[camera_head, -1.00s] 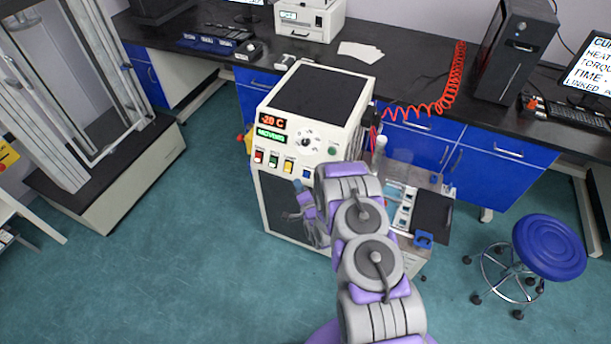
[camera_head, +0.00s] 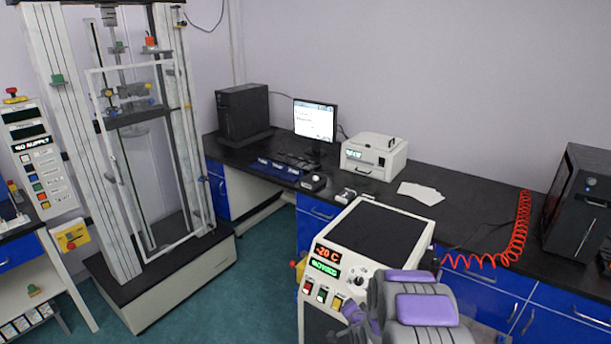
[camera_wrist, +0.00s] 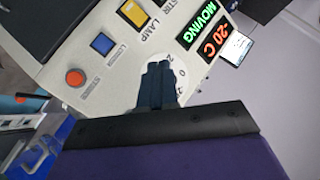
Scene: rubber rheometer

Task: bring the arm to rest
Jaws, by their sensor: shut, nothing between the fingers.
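My gripper (camera_wrist: 160,82) shows in the wrist view with its two dark blue fingers together and nothing between them. The fingers lie in front of the rheometer's white control panel (camera_wrist: 120,62), over the dial numbers, and hide the dial's middle. I cannot tell whether they touch it. My arm's grey and purple links fill the lower right of the head view, in front of the rheometer (camera_head: 378,240). The fingers cannot be made out there. The panel's displays read "-20 C" (camera_head: 327,251) in red and "MOVING" (camera_wrist: 196,30) in green.
Behind the rheometer runs a black bench (camera_head: 465,215) with a white instrument (camera_head: 373,157), papers (camera_head: 420,193), a red coiled hose (camera_head: 518,235) and a dark computer case (camera_head: 580,210). A tall testing frame (camera_head: 130,150) stands at left. Green floor (camera_head: 240,300) is clear between.

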